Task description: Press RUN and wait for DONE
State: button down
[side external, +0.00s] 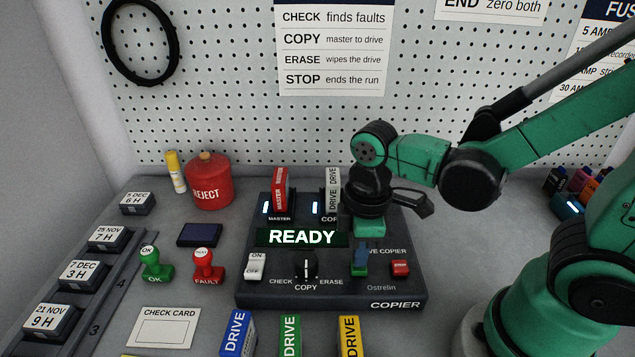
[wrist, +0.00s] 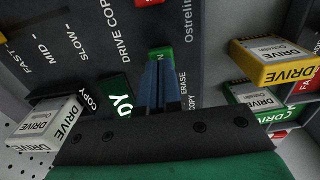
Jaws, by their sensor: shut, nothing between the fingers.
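The black copier (side external: 330,299) stands on the bench, and its display (side external: 302,237) reads READY in white. My gripper (side external: 360,270) points down over the copier's front right, its blue fingers closed together and empty. In the wrist view, the fingertips (wrist: 158,62) are right at a green button (wrist: 159,51) whose label shows only an N. A red STOP button (side external: 400,268) sits to the right.
A red-labelled master drive (side external: 280,188) and a white drive (side external: 333,190) stand in the copier's slots, each beside a lit lamp. A white on/off switch (side external: 255,266) is at left. Blue (side external: 236,333), green (side external: 290,336) and yellow (side external: 348,335) drives stand in front.

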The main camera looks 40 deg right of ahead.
jog(key=shift+f, duration=0.3)
jog(key=shift+f, duration=0.85)
jog(key=shift+r, duration=0.1)
notch_tip(320, 180, up, 14)
dwell(0.7)
jog(key=shift+r, duration=0.1)
dwell(0.4)
jog(key=w+d+f+m+t, duration=0.3)
jog(key=d+f+m+t, duration=0.1)
jog(key=m+t, duration=0.3)
jog(key=shift+w+m, duration=0.35)
jog(key=shift+m, duration=0.65)
dwell(3.2)
